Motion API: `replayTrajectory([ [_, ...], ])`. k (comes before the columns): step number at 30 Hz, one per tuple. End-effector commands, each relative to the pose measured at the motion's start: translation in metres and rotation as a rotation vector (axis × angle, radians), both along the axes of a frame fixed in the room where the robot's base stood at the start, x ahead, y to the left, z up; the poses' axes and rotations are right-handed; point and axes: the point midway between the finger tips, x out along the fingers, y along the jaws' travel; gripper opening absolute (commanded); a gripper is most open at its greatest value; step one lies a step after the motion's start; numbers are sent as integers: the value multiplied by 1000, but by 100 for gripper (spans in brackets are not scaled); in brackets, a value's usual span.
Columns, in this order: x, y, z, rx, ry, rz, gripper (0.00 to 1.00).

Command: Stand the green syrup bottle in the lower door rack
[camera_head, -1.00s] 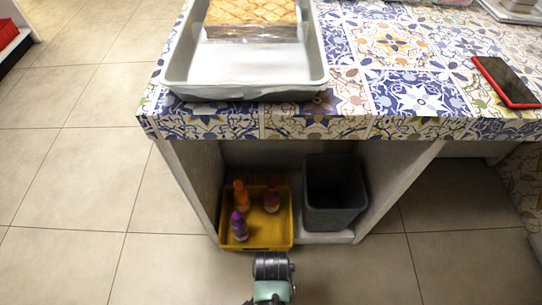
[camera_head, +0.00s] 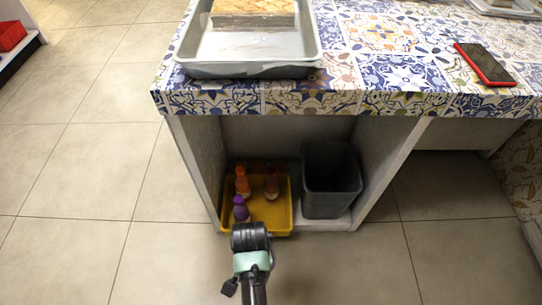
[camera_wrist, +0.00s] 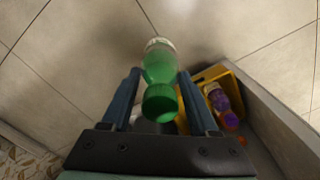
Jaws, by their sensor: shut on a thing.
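The green syrup bottle (camera_wrist: 160,70) sits between the two fingers of my gripper (camera_wrist: 159,78) in the wrist view, its green cap towards the camera. My gripper is shut on it. The bottle does not show in the head view, where my dark wrist is in front of the yellow tray. This open yellow tray (camera_head: 284,222) stands low in the opening under the counter. No door shows, so I cannot tell whether the tray is the rack.
A purple-capped bottle (camera_head: 241,210), an orange bottle (camera_head: 242,183) and a red bottle (camera_head: 272,184) stand in the tray. A dark grey bin (camera_head: 332,185) is right of it. The tiled counter (camera_head: 400,72) overhangs both. The floor in front is clear.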

Motion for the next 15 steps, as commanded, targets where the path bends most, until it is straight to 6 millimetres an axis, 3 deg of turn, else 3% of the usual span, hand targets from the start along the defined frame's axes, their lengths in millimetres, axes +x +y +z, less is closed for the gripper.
replayTrajectory([
  [9,82,31,82,-6,-11,187,0],
  [15,122,28,146,-8,-9,353,0],
])
